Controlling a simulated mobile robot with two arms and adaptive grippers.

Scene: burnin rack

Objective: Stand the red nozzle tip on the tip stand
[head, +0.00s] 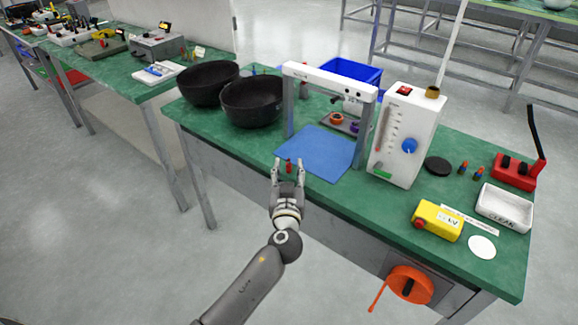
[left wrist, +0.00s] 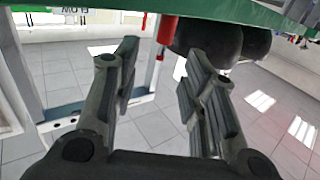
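The red nozzle tip (head: 289,166) is a small upright red piece at the front edge of the green bench, by the near left corner of the blue mat. My left gripper (head: 288,170) is open, with its two fingers either side of the red tip in the head view. In the left wrist view the red tip (left wrist: 167,30) shows beyond the open fingers (left wrist: 160,65), and I see no finger touching it. A dark plate under the white-topped frame bears an orange ring (head: 337,119) and a purple piece (head: 355,128); I cannot tell if it is the tip stand. My right gripper is not in view.
The blue mat (head: 315,152) is bare. The white-topped frame (head: 330,80) stands over its far side. Two black bowls (head: 252,103) are at the left. A white flowmeter box (head: 405,135), yellow button box (head: 437,220) and white tray (head: 505,207) stand to the right.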

